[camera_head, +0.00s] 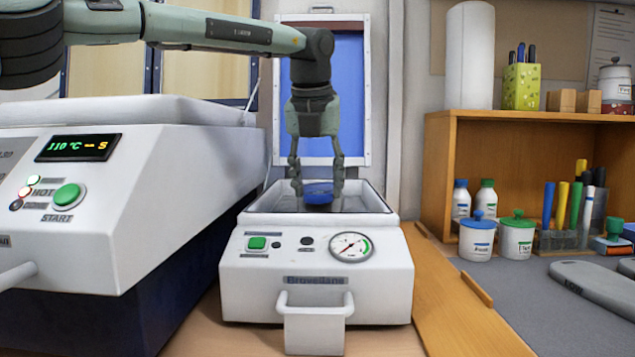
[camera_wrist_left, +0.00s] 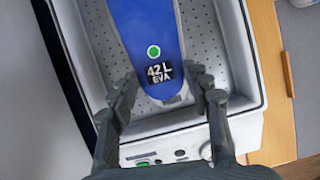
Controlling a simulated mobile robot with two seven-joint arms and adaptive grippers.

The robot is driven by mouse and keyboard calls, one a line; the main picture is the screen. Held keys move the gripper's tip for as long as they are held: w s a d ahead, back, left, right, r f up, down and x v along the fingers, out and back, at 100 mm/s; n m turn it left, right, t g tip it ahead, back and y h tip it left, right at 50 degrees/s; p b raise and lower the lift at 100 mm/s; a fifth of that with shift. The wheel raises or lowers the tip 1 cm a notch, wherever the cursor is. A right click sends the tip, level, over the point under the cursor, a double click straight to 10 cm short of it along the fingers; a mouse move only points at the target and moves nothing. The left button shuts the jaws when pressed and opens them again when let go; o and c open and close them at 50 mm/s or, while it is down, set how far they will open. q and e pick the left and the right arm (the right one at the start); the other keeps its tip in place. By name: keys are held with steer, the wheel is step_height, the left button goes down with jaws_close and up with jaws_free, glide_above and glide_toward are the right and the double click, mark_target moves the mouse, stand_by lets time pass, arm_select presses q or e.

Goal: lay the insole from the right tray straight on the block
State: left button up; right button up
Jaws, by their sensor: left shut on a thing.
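A blue insole (camera_wrist_left: 145,40) with a green dot and a "42 L EVA" label shows in the left wrist view, and its end shows in the head view (camera_head: 319,193). My left gripper (camera_head: 316,190) points down into the open white press box (camera_head: 315,262). Its fingers, also in the left wrist view (camera_wrist_left: 163,88), are shut on the insole's two sides near the labelled end. The insole is over the box's perforated floor (camera_wrist_left: 206,62). A small grey-white piece shows just under its end; most of the block is hidden. My right gripper and the right tray are not in view.
A large white heater (camera_head: 150,200) reading 110 °C stands close on the left. The box's blue-lined lid (camera_head: 335,85) stands open behind. A wooden shelf (camera_head: 540,125), pots and pens are at right. Grey sole-shaped pieces (camera_head: 592,287) lie on the dark mat.

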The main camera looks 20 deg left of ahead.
arm_select(q)
steer(key=o, duration=1)
steer(key=shift+r, duration=0.1)
steer(key=v, duration=1.2)
